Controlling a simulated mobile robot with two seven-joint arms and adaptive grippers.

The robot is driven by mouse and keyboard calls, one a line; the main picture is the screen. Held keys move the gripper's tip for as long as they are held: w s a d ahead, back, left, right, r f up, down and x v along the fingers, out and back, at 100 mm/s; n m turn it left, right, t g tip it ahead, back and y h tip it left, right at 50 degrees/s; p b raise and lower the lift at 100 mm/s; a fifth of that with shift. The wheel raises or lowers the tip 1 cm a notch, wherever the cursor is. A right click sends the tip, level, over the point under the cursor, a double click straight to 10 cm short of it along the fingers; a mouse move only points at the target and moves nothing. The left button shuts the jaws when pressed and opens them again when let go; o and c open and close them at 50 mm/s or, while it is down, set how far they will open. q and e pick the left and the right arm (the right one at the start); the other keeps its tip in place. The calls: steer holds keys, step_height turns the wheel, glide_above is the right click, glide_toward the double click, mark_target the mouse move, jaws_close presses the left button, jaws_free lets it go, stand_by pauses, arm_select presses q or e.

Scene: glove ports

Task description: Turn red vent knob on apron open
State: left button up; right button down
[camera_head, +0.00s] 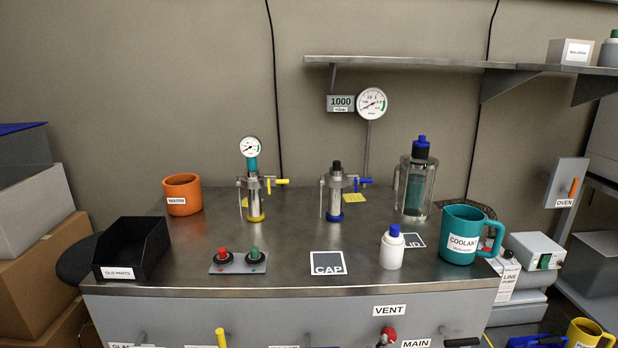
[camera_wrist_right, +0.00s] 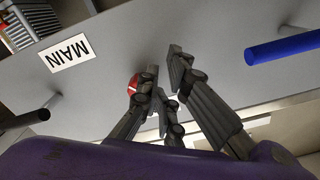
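The red vent knob (camera_head: 388,333) is at the bottom edge of the head view, on the grey apron front (camera_head: 320,316), below the VENT label (camera_head: 389,310). In the right wrist view, the red knob (camera_wrist_right: 134,82) is partly hidden behind one finger of my right gripper (camera_wrist_right: 164,64). The fingers are apart, with a visible gap and nothing clearly held between them. Whether a finger touches the knob, I cannot tell. The knob's turn position is not clear. My left gripper is in neither view.
A MAIN label (camera_head: 415,343) sits right of the knob; a black handle (camera_head: 461,342) is farther right. In the right wrist view, a blue bar (camera_wrist_right: 281,48) projects beside the fingers. The bench top above holds a CAP mat (camera_head: 328,263) and a white bottle (camera_head: 392,252).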

steer(key=shift+w+d+r, duration=0.1)
steer(key=shift+w+d, duration=0.05)
steer(key=shift+d, duration=0.5)
